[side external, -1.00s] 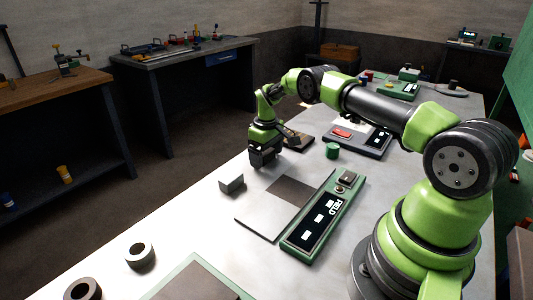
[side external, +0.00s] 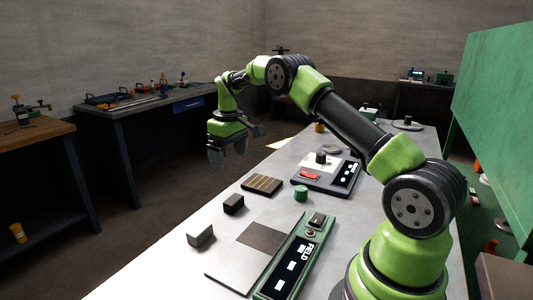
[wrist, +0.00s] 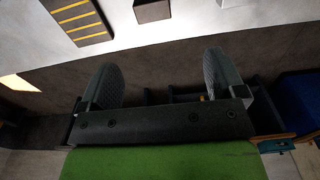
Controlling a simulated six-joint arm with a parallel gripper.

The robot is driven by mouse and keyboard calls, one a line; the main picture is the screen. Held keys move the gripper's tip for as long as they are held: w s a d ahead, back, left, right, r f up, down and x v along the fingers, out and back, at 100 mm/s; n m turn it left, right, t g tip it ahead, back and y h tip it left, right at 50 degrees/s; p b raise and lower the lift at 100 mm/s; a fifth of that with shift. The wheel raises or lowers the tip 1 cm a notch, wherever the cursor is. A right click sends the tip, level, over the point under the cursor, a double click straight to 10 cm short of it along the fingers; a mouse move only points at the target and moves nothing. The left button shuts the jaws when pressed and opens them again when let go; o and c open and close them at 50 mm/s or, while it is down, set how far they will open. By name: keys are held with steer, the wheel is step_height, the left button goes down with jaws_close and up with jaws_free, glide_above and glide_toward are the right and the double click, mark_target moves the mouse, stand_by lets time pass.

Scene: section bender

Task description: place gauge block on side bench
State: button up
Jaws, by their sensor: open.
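My gripper (side external: 229,155) is open and empty, raised beyond the left edge of the main bench (side external: 155,270). In the wrist view its two spread fingers (wrist: 162,60) have dark floor between them. I cannot tell which block is the gauge block. A grey-topped bench (side external: 150,105) and a wooden-topped bench (side external: 38,132) stand at the left; which is the side bench is unclear.
A yellow-striped dark tray (side external: 263,185), a green cylinder (side external: 300,194), a grey device (side external: 325,175) and a long green-framed panel (side external: 292,262) sit on the main bench. Tools crowd the grey-topped bench's back. Open floor lies between the benches.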

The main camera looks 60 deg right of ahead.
steer(key=s+a+r+m+t, duration=0.1)
steer(key=s+a+r+t, duration=0.1)
steer(key=s+a+r, duration=0.45)
steer(key=s+a+r+t, duration=0.15)
steer(key=a+r, duration=0.25)
steer(key=r, duration=0.5)
steer(key=s+a+m+t+y, duration=0.1)
steer(key=s+a, duration=0.3)
steer(key=s, duration=0.5)
steer(key=s+a+m+t+y, duration=0.1)
steer(key=s+a, duration=0.3)
steer(key=s, duration=0.5)
steer(key=shift+s+m+t, duration=0.35)
steer(key=shift+m+t, duration=0.05)
steer(key=shift+t, duration=0.25)
steer(key=shift+r, duration=0.1)
